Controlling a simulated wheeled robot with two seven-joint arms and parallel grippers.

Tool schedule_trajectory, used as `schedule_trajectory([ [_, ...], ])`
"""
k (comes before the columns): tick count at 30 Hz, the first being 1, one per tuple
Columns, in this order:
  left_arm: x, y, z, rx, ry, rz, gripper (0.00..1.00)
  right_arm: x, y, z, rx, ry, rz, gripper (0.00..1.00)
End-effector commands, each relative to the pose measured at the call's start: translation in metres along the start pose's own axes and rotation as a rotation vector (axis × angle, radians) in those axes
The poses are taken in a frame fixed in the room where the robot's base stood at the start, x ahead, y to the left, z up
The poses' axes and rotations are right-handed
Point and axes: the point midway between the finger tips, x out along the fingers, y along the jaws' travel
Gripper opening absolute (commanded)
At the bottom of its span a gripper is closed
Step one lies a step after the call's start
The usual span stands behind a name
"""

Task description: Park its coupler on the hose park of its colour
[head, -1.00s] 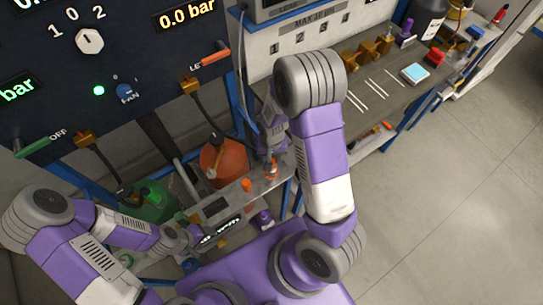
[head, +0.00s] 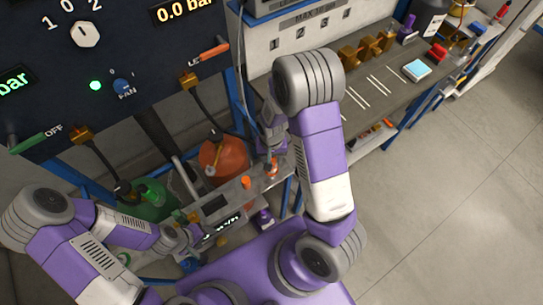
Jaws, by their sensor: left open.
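A small orange piece (head: 271,169) stands at the ledge under the panel, directly below my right gripper (head: 271,152). I cannot tell whether it is the coupler or whether the jaws hold it. Another small orange cap (head: 246,182) stands on the grey ledge (head: 232,192) to its left. A green lever (head: 27,144) and an orange lever (head: 214,50) sit on the dark panel, with brass fittings and dark hoses below. My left gripper (head: 192,238) is open, low at the left near the ledge's front, partly hidden by its own wrist.
An orange-red container (head: 224,157) and a green one (head: 152,200) stand behind the ledge. The workbench (head: 385,95) at the right holds brass blocks, white sticks, a light-blue block (head: 416,69) and a red piece (head: 437,53). The floor at right is clear.

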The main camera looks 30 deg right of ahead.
Motion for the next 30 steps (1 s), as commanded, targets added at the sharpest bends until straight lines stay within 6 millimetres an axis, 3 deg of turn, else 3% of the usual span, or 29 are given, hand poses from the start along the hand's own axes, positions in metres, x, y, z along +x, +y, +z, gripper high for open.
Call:
schedule_trajectory([
  [1, 0.0, 0.0, 0.0, 0.0, 0.0, 0.0, 0.63, -0.001, 0.0, 0.0, 0.0, 0.001, 0.0, 0.53],
  [3, 0.0, 0.0, 0.0, 0.0, 0.0, 0.0, 0.63, -0.001, 0.0, 0.0, 0.0, 0.0, 0.0, 0.63],
  [13, -0.001, 0.001, 0.0, 0.0, 0.0, 0.0, 0.63, -0.004, 0.0, 0.0, 0.0, 0.002, -0.001, 0.63],
  [24, -0.013, 0.005, 0.001, 0.0, 0.0, 0.0, 0.63, -0.062, -0.001, -0.001, -0.001, 0.004, -0.003, 0.63],
  [30, -0.015, 0.006, 0.001, 0.0, 0.0, 0.0, 0.63, -0.076, 0.0, 0.0, 0.0, 0.001, -0.001, 0.63],
])
